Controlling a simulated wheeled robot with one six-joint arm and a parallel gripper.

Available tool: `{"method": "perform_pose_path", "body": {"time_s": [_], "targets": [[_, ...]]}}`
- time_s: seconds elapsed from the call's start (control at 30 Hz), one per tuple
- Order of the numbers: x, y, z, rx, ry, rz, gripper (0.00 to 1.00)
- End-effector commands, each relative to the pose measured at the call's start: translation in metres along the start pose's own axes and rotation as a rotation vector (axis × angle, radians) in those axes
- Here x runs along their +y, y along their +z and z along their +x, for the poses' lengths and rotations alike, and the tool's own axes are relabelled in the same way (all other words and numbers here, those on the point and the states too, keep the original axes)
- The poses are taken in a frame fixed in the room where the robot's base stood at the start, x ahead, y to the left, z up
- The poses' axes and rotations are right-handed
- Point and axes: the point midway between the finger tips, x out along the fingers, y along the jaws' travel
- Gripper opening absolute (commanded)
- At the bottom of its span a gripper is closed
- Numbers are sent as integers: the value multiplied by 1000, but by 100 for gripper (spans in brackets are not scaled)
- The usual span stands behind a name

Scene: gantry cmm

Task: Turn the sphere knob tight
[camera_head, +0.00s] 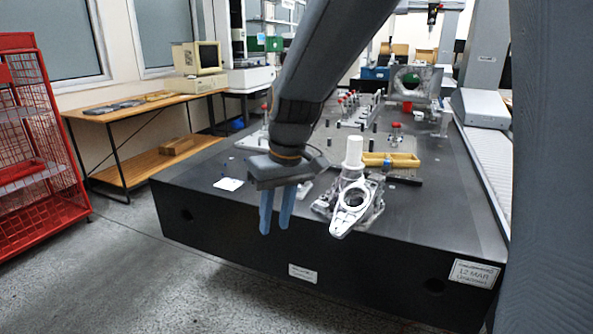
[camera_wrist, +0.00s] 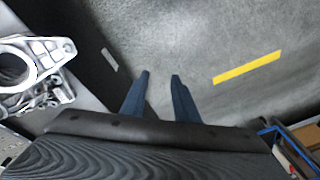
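My gripper (camera_head: 275,229) hangs in front of the near edge of the black table, to the left of a metal casting (camera_head: 352,198), with its two blue fingers pointing down. In the wrist view the fingers (camera_wrist: 160,75) are apart with nothing between them, and the grey floor lies beyond. I cannot pick out the sphere knob for certain. Small red-topped parts (camera_head: 396,126) stand on the table behind the casting, too small to tell their shape. The casting also shows at the left of the wrist view (camera_wrist: 38,62), apart from the fingers.
A red wire rack (camera_head: 35,130) and a wooden bench (camera_head: 140,108) stand left. Open floor lies in front.

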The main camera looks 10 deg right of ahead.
Motion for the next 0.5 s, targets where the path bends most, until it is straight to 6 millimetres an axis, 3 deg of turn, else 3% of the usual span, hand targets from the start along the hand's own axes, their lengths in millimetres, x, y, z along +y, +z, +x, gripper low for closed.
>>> {"method": "perform_pose_path", "body": {"time_s": [0.03,0.2,0.4,0.5], "targets": [[12,-22,-9,13,-2,-2,28],[57,-92,-14,76,-2,-37,28],[123,-158,-8,148,15,-78,28],[158,-181,-1,182,30,-94,28]]}}
